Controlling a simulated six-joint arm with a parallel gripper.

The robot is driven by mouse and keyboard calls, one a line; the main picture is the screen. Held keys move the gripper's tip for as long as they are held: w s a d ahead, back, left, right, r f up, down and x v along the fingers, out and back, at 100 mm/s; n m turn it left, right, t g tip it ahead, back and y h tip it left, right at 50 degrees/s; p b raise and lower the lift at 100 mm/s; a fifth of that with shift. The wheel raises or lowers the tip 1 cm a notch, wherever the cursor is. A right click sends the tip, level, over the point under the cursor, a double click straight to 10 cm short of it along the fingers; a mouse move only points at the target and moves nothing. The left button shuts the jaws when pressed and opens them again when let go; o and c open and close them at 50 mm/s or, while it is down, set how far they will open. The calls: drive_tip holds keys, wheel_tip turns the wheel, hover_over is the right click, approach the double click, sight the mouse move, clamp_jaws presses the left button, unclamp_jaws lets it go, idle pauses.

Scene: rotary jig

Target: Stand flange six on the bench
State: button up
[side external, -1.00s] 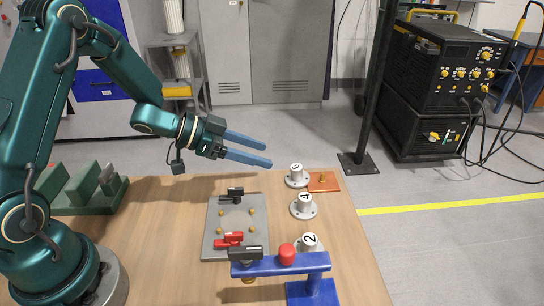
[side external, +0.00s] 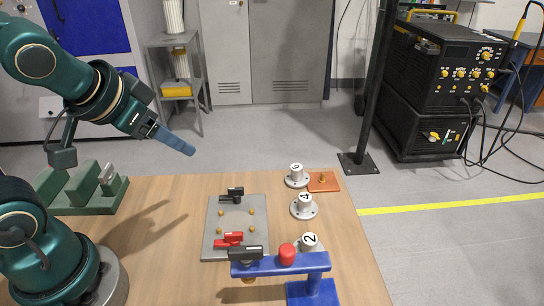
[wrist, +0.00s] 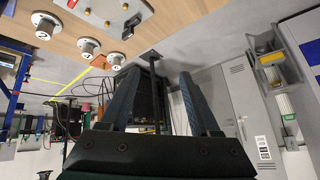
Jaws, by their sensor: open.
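Flange six (side external: 296,177), a pale grey hub on a round base marked 6, stands upright on the wooden bench (side external: 165,215) at its far right, beside the orange plate (side external: 325,186). In the wrist view it is probably the flange (wrist: 115,60) nearest the orange plate, too small to read. Flange four (side external: 304,208) and flange two (side external: 309,243) stand nearer the camera in a row. My gripper (side external: 188,149) is raised above the bench's far left part, well away from the flanges. In the wrist view my gripper (wrist: 158,78) is open and empty.
A grey jig plate (side external: 236,240) with black and red clamps and brass pins lies mid-bench. A blue stand (side external: 280,263) with a red knob is in front. Green blocks (side external: 85,190) stand at the left. Bench between blocks and jig plate is clear.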

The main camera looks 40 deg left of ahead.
drive_tip(key=s+d+f+g+h, duration=0.1)
drive_tip(key=s+d+h, duration=0.1)
drive_tip(key=s+d, duration=0.2)
drive_tip(key=shift+s+d+g, duration=0.15)
drive_tip(key=shift+s+g, duration=0.25)
drive_tip(key=shift+s, duration=0.8)
